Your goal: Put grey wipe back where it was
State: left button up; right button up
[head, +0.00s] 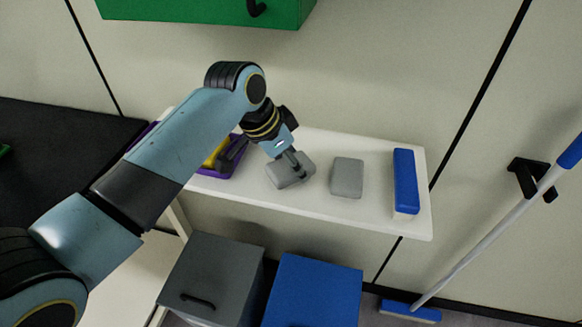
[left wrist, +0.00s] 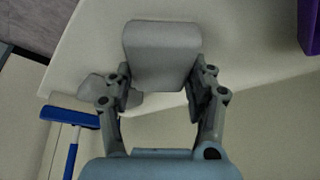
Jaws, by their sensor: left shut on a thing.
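My left gripper (head: 294,164) is shut on a grey wipe (head: 289,173), a rounded block, at the white shelf (head: 385,226). In the left wrist view the grey wipe (left wrist: 162,60) sits between the two fingers of my left gripper (left wrist: 160,88). I cannot tell whether it touches the shelf or hangs just above it. A second grey block (head: 347,177) lies on the shelf to its right, apart from it. A grey shape behind the fingers (left wrist: 93,88) in the left wrist view is partly hidden. My right gripper is not in view.
A purple tray (head: 228,172) with something yellow is at the left, partly behind my arm. Grey (head: 215,275) and blue (head: 313,290) bins stand below. A green cabinet (head: 200,10) hangs above.

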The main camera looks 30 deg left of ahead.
pick_arm(q)
jog(key=shift+r, duration=0.1)
jog(key=o, duration=1)
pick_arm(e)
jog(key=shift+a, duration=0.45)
